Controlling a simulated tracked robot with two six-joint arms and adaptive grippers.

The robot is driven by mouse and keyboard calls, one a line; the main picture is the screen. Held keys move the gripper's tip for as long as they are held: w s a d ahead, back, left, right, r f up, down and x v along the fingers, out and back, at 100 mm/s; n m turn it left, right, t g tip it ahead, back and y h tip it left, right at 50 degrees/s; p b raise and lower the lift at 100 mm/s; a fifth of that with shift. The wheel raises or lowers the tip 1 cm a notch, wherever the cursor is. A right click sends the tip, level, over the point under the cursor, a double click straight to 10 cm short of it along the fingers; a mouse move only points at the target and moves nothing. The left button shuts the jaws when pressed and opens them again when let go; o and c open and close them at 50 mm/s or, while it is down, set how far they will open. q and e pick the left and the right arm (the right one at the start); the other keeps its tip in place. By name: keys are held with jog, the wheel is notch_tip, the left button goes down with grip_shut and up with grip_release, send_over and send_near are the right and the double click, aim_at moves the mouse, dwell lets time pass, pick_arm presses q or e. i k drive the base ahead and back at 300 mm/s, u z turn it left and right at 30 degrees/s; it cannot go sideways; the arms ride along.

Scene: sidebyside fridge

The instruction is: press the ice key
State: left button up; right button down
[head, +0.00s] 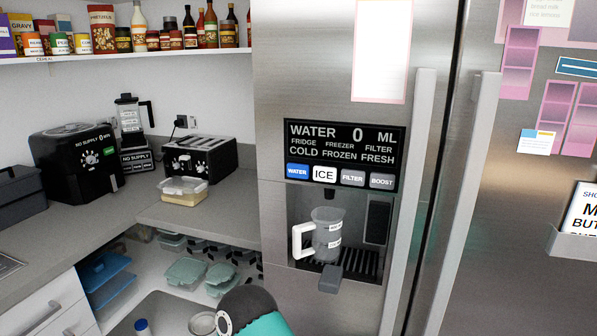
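The ice key (324,174) is a white key with black lettering on the dispenser panel (345,149) of the steel fridge. It sits between the blue water key (298,171) and the grey filter key (352,177). Nothing covers it or touches it. A clear jug (327,234) with a white handle stands upright in the dispenser recess below. Neither of my grippers shows. Only a rounded black and teal part, which looks like one of my arm links, shows at the bottom edge, well below the keys.
The grey boost key (382,181) is right of the filter key. A grey block (331,279) juts out at the recess front. Tall door handles (409,200) stand out right of the panel. A counter with a toaster (200,157) is at left. The space before the panel is clear.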

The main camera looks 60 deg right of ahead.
aim_at(327, 174)
jog(key=z, duration=0.15)
jog(key=k, duration=1.7)
jog(key=z, duration=0.75)
jog(key=i, duration=1)
jog(key=u, duration=0.15)
